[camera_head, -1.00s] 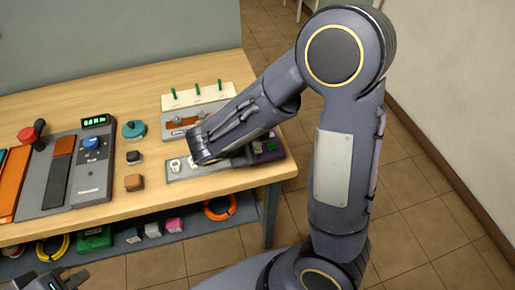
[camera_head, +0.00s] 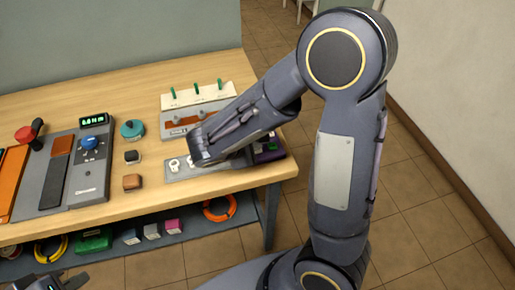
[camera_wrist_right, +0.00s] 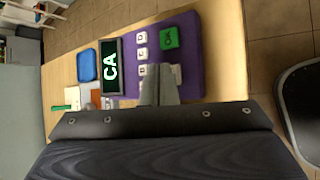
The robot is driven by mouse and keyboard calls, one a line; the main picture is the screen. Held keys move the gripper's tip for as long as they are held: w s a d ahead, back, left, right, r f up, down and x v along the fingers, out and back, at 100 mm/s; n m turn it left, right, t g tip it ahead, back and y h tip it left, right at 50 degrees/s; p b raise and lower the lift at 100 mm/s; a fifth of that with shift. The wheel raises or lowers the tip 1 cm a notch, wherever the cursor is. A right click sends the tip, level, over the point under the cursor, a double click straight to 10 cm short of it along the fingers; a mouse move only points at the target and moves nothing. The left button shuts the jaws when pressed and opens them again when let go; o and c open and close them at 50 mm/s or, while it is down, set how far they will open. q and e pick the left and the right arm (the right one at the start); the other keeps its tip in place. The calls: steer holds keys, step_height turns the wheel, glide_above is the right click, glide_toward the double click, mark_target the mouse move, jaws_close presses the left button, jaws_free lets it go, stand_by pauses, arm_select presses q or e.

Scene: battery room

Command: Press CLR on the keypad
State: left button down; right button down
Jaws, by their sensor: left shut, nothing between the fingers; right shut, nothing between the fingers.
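The purple keypad (camera_wrist_right: 192,82) fills the middle of the right wrist view. It has a dark display (camera_wrist_right: 111,67) reading "CA", a column of white keys (camera_wrist_right: 141,54) and a green key (camera_wrist_right: 170,38); the key lettering is small and turned sideways. My right gripper (camera_wrist_right: 158,72) is shut and empty, its tips over the lower white keys and hiding part of them; I cannot tell whether they touch. In the head view the keypad (camera_head: 270,153) shows only partly behind my right arm. My left gripper (camera_head: 60,283) is shut at the bottom left, away from the keypad.
A grey panel with round white parts (camera_head: 175,165) lies left of the keypad, and a switch board with green levers (camera_head: 197,95) stands behind. A grey meter with a blue knob (camera_head: 91,170) and a teal knob (camera_head: 132,129) are further left. Coils lie on the lower shelf.

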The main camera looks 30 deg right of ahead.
steer(key=shift+f+b, duration=0.3)
steer(key=shift+r, duration=0.1)
stand_by(0.5)
steer(key=shift+r+p, duration=0.65)
steer(key=shift+r, duration=0.1)
step_height(320, 180, up, 5)
steer(key=p, duration=0.4)
stand_by(0.7)
